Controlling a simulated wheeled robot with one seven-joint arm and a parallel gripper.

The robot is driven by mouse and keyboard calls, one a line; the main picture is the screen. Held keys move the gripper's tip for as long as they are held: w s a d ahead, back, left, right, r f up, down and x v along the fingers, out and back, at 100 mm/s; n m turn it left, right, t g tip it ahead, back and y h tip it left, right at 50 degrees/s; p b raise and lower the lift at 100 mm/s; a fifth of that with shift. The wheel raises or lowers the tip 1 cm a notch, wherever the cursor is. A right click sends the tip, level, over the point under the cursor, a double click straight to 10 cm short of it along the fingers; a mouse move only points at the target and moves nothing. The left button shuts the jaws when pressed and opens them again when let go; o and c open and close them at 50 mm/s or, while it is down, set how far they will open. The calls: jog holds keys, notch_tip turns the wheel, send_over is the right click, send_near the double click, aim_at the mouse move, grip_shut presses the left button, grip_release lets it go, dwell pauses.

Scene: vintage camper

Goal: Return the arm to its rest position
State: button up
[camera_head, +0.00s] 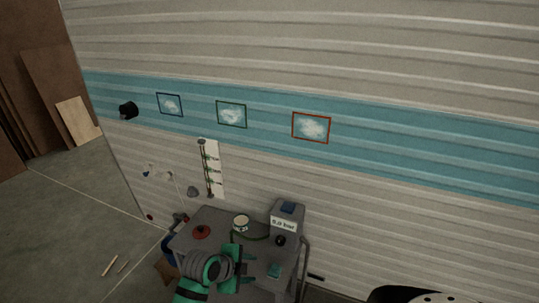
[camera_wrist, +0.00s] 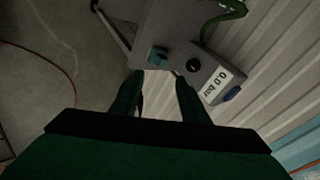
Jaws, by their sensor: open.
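My green arm reaches over a grey cart (camera_head: 212,221) beside the camper wall in the head view. My gripper (camera_head: 254,267) is open and empty, low over the cart's front part. In the wrist view the two dark green fingers of my gripper (camera_wrist: 158,77) stand apart with nothing between them. A small teal block (camera_wrist: 157,54) lies on the cart just beyond the fingertips. It also shows right of my gripper in the head view (camera_head: 274,270). I cannot tell how high the fingers are above the cart top.
A grey gauge box (camera_head: 287,219) with a bar display and blue top stands at the cart's back right. A pale round tin (camera_head: 241,222) and a red round thing (camera_head: 201,231) are on the cart. Sticks (camera_head: 110,265) lie on the floor. Open floor is at left.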

jog(key=w+d+r+n+t+h, duration=0.1)
jog(key=d+r+n+t+h, duration=0.15)
jog(key=d, duration=0.45)
jog(key=w+d+r+n+t+h, duration=0.1)
jog(key=d+r+n+t, duration=0.15)
jog(key=d, duration=0.55)
jog(key=s+d+n+t+y, duration=0.1)
jog(key=s+d+n+t, duration=0.3)
jog(key=n, duration=0.3)
jog(key=s+a+f+n+y, duration=0.2)
jog(key=s+f+n+y, duration=0.15)
jog(key=s, duration=0.75)
jog(key=s+a+f+n+y, duration=0.25)
jog(key=s+f+n, duration=0.25)
jog(key=s, duration=0.7)
jog(key=s+a+r, duration=0.2)
jog(key=s+a, duration=0.2)
jog(key=s, duration=0.5)
jog(key=s+a+r+y, duration=0.1)
jog(key=s+a, duration=0.3)
jog(key=s, duration=0.5)
jog(key=shift+s+r, duration=0.25)
jog(key=shift+r, duration=0.25)
jog(key=shift+m, duration=0.25)
